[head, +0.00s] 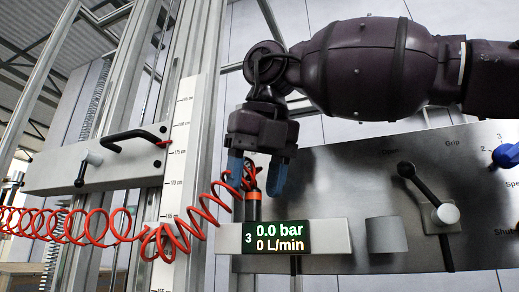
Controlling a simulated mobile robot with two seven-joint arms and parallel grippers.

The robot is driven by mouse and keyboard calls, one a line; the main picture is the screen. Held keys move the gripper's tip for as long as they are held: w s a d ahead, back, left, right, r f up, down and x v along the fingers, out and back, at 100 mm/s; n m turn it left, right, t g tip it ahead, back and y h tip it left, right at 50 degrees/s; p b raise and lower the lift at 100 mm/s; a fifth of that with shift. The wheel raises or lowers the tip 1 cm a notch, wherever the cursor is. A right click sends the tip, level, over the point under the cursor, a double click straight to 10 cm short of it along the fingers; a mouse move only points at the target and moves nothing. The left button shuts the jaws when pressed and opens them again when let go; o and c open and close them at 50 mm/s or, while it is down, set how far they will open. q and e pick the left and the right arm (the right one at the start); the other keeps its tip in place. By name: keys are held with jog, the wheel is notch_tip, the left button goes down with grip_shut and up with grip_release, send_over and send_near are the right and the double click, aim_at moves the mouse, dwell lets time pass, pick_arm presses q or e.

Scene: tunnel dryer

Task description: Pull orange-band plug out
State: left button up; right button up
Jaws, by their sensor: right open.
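The orange-band plug (253,196) is a dark upright cylinder with an orange band near its top. It stands above a white block with a lit display (275,237) reading 0.0 bar and 0 L/min. A red coiled hose (205,205) runs from the left up to the plug's top. My right gripper (258,175) points down over the plug, its blue fingertips apart on either side of the plug's upper part. I cannot tell whether they touch it. The fingers hide part of the hose end. My left gripper is not in view.
A steel panel (340,180) behind holds a black-handled lever (428,195), a grey cylinder (385,234) and a blue knob (507,155). At left, a plate with a black handle (125,140) crosses metal columns beside a centimetre scale (180,150).

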aim_at(252, 200)
jog(key=shift+x, duration=1.55)
jog(key=shift+c, duration=0.3)
grip_shut()
